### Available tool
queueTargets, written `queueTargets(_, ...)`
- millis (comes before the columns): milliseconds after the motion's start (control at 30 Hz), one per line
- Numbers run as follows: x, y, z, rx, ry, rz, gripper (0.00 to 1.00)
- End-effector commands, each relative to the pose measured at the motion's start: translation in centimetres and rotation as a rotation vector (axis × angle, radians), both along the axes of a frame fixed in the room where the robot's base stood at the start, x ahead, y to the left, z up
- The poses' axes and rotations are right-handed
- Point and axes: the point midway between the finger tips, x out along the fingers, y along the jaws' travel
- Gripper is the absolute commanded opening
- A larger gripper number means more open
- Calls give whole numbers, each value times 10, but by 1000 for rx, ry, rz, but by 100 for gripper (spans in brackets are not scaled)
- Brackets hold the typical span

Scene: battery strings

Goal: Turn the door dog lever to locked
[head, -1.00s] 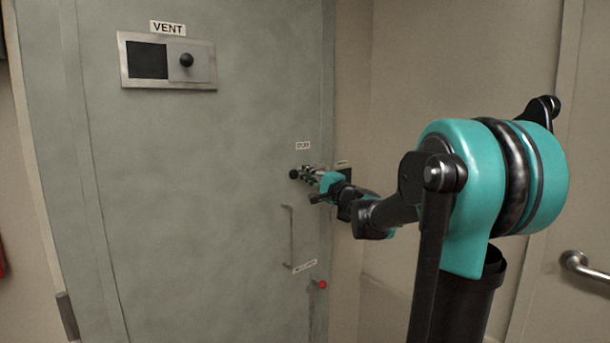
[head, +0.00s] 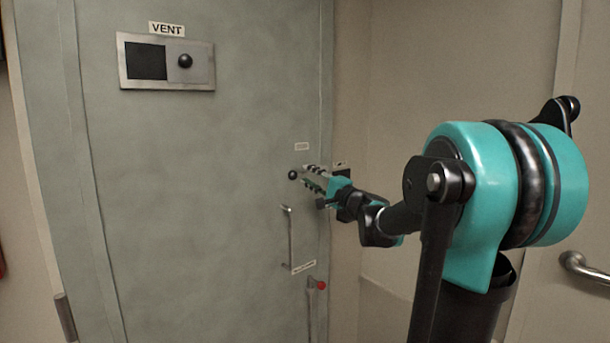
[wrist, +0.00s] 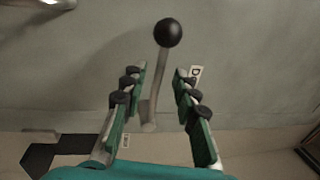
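The door dog lever has a black ball knob (head: 293,175) and sits near the right edge of the grey-green door. In the wrist view the lever (wrist: 160,75) is a pale rod with the black knob at its upper end. My gripper (wrist: 161,72) is open, with one finger on each side of the rod and a gap to each. The knob lies beyond the fingertips. In the head view my gripper (head: 312,180) is just right of the knob. The label by the lever is too small to read.
A vent panel (head: 202,73) with a dark opening and black knob is at the door's upper left. A vertical pull handle (head: 290,238) is below the lever, with a red button (head: 321,285) beneath. A rail (head: 582,266) is on the right wall.

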Motion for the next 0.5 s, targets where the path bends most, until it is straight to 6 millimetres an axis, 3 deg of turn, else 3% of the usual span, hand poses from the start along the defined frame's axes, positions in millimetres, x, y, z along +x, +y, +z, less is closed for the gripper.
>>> queueTargets(300, -51, -38, -13, 1, 1, -4, 30)
queueTargets(500, -68, -50, -17, 0, 0, -1, 30)
